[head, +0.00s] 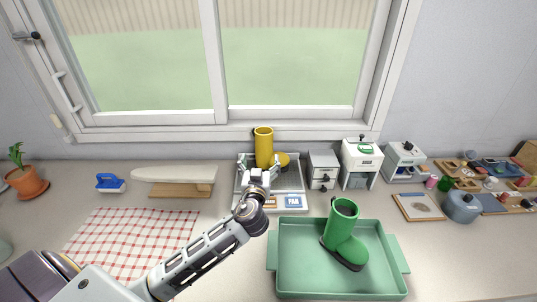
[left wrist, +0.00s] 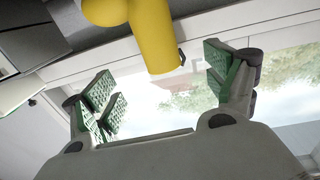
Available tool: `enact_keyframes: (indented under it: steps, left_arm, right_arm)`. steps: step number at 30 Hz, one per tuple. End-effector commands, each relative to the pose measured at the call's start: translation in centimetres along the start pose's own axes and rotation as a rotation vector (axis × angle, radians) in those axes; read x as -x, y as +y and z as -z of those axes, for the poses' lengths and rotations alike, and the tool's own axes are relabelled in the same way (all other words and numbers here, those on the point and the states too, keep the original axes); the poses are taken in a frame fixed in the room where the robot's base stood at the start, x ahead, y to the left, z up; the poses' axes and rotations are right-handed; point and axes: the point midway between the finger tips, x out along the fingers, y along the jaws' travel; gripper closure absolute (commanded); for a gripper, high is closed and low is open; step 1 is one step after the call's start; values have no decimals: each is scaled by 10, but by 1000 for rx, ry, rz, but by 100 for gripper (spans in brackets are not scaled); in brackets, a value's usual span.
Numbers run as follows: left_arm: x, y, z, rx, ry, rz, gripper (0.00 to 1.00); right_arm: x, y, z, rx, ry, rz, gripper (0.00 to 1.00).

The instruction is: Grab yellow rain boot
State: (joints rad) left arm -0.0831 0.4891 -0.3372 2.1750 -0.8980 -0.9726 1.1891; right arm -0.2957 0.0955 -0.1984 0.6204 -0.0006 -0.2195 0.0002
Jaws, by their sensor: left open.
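A yellow rain boot (head: 263,143) stands upright on a pale tray (head: 294,200) below the window, its toe pointing right. My left gripper (head: 257,164) reaches in front of the boot with its fingers spread, one toward each side of the shaft. In the left wrist view, the boot (left wrist: 152,35) shows at the top, its shaft extending into the space between the two green-padded fingers (left wrist: 158,80). The fingers are open and do not visibly touch it. My gripper hides part of the boot's lower front in the head view. My right gripper is out of view.
A green boot (head: 342,230) stands in a green basin (head: 289,262) at the front. Small drawers (head: 322,170) and a white machine (head: 360,162) stand right of the tray. A small ironing board (head: 174,175) and checked cloth (head: 130,235) lie left. The window is behind.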

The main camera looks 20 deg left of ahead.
Motion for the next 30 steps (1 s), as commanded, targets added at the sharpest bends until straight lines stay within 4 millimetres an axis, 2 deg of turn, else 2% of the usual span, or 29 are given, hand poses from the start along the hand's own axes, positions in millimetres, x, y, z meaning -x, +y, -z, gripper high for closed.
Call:
enact_keyframes:
  steps: [11,19,30]
  left_arm:
    - [-4,0,0,0,0,0,14]
    - [-26,0,2,-2,2,0,14]
    - [-60,0,1,-2,1,0,14]
  right_arm:
    - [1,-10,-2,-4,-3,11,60]
    - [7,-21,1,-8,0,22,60]
    - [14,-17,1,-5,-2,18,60]
